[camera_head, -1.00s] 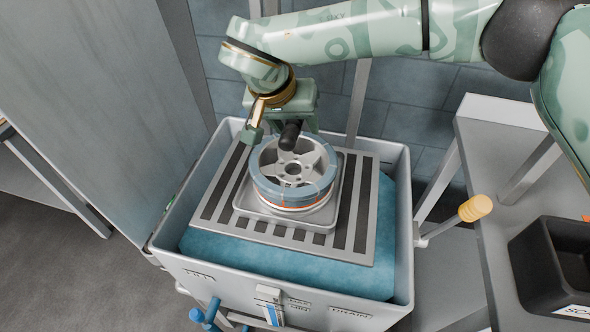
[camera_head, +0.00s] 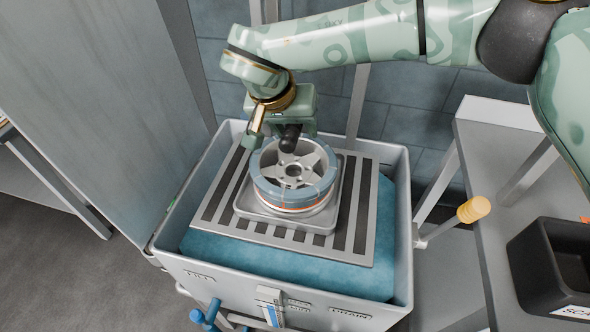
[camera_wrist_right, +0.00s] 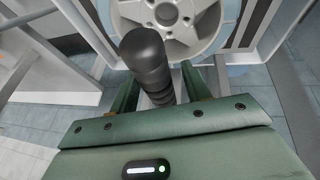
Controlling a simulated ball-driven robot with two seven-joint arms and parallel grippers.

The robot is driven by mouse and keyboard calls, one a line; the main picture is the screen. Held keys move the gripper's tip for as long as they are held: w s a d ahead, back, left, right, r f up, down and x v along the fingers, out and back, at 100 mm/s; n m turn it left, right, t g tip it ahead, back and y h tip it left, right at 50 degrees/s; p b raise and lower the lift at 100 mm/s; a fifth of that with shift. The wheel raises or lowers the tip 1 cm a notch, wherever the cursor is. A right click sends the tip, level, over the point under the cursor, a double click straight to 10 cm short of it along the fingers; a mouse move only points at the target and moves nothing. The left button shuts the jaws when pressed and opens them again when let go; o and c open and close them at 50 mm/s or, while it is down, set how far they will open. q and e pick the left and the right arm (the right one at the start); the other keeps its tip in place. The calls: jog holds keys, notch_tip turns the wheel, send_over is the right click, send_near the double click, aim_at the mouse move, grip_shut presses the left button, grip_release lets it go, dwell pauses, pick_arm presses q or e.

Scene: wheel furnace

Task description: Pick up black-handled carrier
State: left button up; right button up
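The carrier's black handle (camera_head: 290,138) stands at the back edge of a wheel (camera_head: 294,172) with a blue-grey rim. The wheel rests on a grey carrier tray (camera_head: 248,207). My right gripper (camera_head: 280,136) is at the handle from behind, with its green fingers apart. In the right wrist view the handle (camera_wrist_right: 147,62) rises between the two fingers of the right gripper (camera_wrist_right: 160,88). Gaps show beside the handle, so the fingers do not look closed on it. The handle's lower part is hidden by the gripper. My left gripper is out of view.
The tray sits on a slotted grey grate (camera_head: 356,240) over a blue surface inside a pale tub (camera_head: 402,250). A tall grey panel (camera_head: 95,90) stands close on the left. A black bin (camera_head: 555,262) and a yellow-ended lever (camera_head: 474,209) are at right.

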grip_shut()
jog(key=shift+w, duration=0.1)
jog(key=shift+r, duration=0.15)
jog(key=shift+r, duration=0.35)
notch_tip(320, 180, up, 3)
jog(key=shift+r+p, duration=0.2)
jog(key=shift+p, duration=0.3)
jog(key=s+r+p, duration=0.1)
jog(key=s+r, duration=0.3)
jog(key=r, duration=0.1)
jog(key=shift+s+a+r+p, duration=0.1)
jog(key=shift+s+r+p, duration=0.1)
jog(key=shift+s+p, duration=0.2)
jog(key=s+r+p, duration=0.1)
jog(key=s+r, duration=0.2)
jog(key=s, duration=0.6)
jog(key=shift+s+a+r, duration=0.15)
jog(key=shift+r, duration=0.25)
